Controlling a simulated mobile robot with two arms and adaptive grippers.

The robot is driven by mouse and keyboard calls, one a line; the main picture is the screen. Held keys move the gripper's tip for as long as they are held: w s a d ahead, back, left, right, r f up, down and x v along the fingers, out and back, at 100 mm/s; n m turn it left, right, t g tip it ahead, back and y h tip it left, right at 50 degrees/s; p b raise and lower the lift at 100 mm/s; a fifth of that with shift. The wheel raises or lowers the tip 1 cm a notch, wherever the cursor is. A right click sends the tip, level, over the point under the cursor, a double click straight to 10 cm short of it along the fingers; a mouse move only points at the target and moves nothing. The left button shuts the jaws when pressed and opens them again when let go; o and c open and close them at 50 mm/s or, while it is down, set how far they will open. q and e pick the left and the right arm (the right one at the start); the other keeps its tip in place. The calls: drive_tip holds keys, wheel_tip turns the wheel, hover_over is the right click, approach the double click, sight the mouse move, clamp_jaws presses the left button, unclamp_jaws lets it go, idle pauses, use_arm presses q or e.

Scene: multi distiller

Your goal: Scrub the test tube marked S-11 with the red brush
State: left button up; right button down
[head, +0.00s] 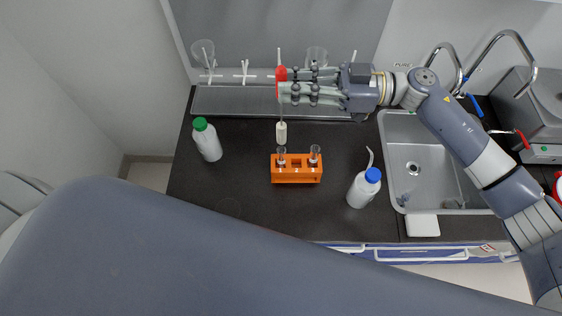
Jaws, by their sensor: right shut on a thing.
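My right gripper (286,86) reaches in from the right and is shut on the red brush (281,73). The red part of the brush shows at the fingertips. Its thin stem hangs down to a pale bristle head (281,132), just behind the orange rack in the picture. The orange rack (297,174) stands on the dark bench and holds two test tubes, a left one (281,154) and a right one (315,152). Their markings are too small to read, so I cannot tell which is S-11. My left gripper is out of view.
A green-capped bottle (207,140) stands left of the rack. A blue-capped wash bottle (365,187) stands right of it. A sink (413,150) lies to the right, partly behind my right arm. A drying rack (235,98) with glassware stands at the back.

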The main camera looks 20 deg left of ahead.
drive_tip(key=w+a+r+b, duration=0.2)
drive_tip(key=w+r, duration=0.3)
drive_tip(key=w, duration=0.4)
drive_tip(key=shift+w+a+b, duration=0.3)
drive_tip(key=shift+a+b, duration=0.1)
drive_tip(key=shift+b, duration=0.5)
